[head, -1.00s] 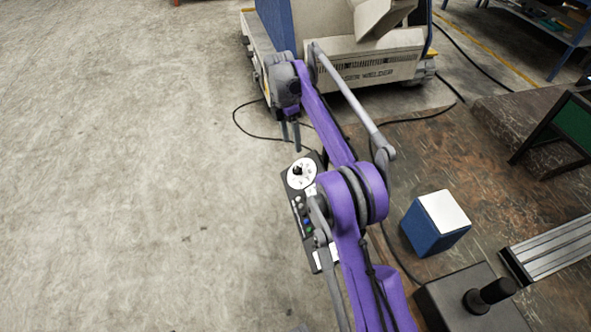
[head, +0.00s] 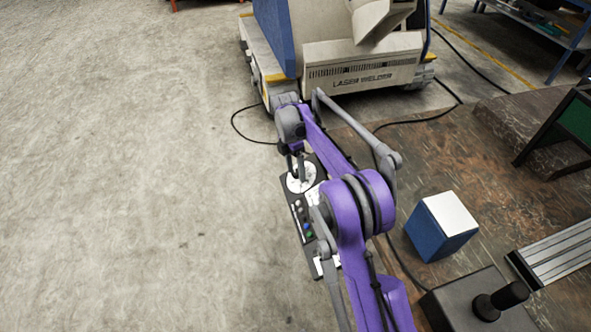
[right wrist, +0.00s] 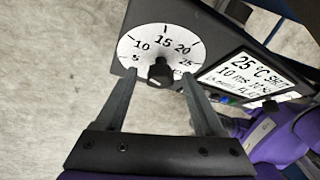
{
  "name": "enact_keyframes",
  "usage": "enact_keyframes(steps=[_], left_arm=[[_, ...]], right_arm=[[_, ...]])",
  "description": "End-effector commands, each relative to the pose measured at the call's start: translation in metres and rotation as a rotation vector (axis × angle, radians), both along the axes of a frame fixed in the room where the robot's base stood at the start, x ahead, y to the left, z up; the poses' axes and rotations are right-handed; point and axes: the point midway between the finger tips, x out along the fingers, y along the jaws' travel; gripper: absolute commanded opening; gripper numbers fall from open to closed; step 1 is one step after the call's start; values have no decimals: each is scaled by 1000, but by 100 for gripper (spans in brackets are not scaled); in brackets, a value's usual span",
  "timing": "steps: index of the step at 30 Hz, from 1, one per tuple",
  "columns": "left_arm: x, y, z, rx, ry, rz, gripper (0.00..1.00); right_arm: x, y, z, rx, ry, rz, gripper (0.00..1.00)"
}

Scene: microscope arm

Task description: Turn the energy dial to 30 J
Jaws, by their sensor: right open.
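The knob's pointer direction is unclear. The dial sits on a dark control panel (head: 301,228), which also has a white display (right wrist: 243,65). My right gripper (head: 296,180) is over the scale in the head view. In the right wrist view its open fingers (right wrist: 161,82) stand on either side of the knob, with gaps visible. My left gripper is not in view.
The laser welder (head: 365,68) stands behind the panel. A blue box with a white top (head: 440,226) and a dark box with a black knob (head: 478,310) are on the brown table (head: 415,148) at right. Open floor lies left.

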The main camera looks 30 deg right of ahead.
Motion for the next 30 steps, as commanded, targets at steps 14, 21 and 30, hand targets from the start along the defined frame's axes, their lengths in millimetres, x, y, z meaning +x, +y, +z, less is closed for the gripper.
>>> enact_keyframes(steps=[14, 21, 30], left_arm=[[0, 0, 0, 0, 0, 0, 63], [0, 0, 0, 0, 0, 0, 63], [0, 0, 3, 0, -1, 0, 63]], right_arm=[[0, 0, 0, 0, 0, 0, 7], [0, 0, 1, -1, -1, -3, 0], [-1, 0, 1, -12, -50, -73, 0]])
